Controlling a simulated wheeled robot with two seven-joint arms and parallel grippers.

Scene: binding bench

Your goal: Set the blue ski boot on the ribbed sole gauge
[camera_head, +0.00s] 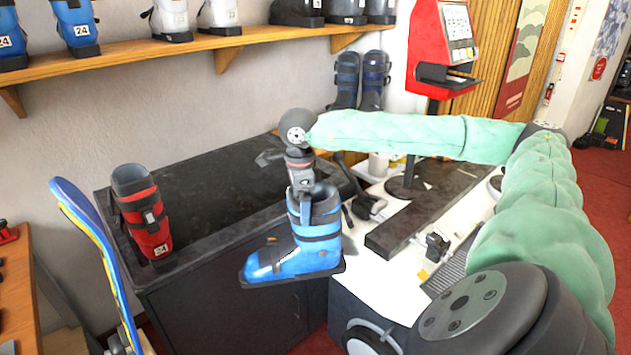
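The blue ski boot (290,258) hangs in the air in front of the dark bench, roughly upright, with its toe to the left. My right gripper (304,200) comes down from above and is shut on the boot's upper cuff; its fingertips are partly hidden by the cuff. A grey ribbed plate, which looks like the sole gauge (452,272), lies on the white bench top to the right of the boot, partly hidden by my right arm. The boot is clearly apart from it. My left gripper is not in view.
A red boot (142,215) stands on the dark bench (210,195). A long dark bar (424,212) and small clamps lie on the white bench (385,278). A blue ski (95,250) stands at left. Dark blue boots (360,80) stand behind.

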